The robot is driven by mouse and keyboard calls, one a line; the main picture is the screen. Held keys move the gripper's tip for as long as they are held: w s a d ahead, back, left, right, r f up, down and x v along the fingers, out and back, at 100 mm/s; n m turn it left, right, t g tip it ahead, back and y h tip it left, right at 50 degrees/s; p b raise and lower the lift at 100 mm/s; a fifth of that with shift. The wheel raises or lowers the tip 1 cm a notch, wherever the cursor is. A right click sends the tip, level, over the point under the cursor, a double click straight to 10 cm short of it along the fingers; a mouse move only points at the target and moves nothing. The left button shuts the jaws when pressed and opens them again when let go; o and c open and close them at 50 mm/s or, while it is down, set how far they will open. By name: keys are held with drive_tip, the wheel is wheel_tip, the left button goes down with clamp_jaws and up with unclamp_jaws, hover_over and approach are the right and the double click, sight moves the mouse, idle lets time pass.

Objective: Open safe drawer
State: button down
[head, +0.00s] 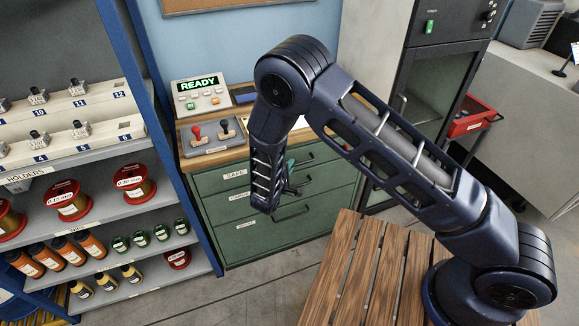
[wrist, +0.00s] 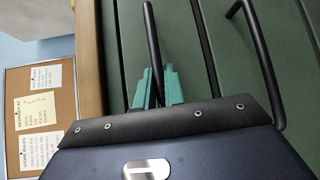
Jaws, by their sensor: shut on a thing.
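The green cabinet's top drawer carries a SAFE label (head: 235,174) in the head view. Its front looks flush with the drawers below, though my arm hides part of it. My gripper (head: 291,169) is at the right part of the cabinet front, in front of the top drawer. In the wrist view, the teal fingers of my gripper (wrist: 156,88) are shut on a black bar handle (wrist: 152,40), one finger on each side. This handle is the one nearest the wooden top, so it belongs to the SAFE drawer.
A second handle (wrist: 262,60) runs beside the held one. A blue-framed shelf (head: 180,160) stands left. A slatted wooden table (head: 375,265) is in front.

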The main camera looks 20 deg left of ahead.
drive_tip(key=s+d, duration=1)
drive_tip(key=c, duration=1.5)
unclamp_jaws()
drive_tip(key=s+r, duration=0.1)
drive_tip(key=s, duration=0.9)
drive_tip(key=shift+s+r, duration=0.25)
drive_tip(key=shift+s, duration=0.1)
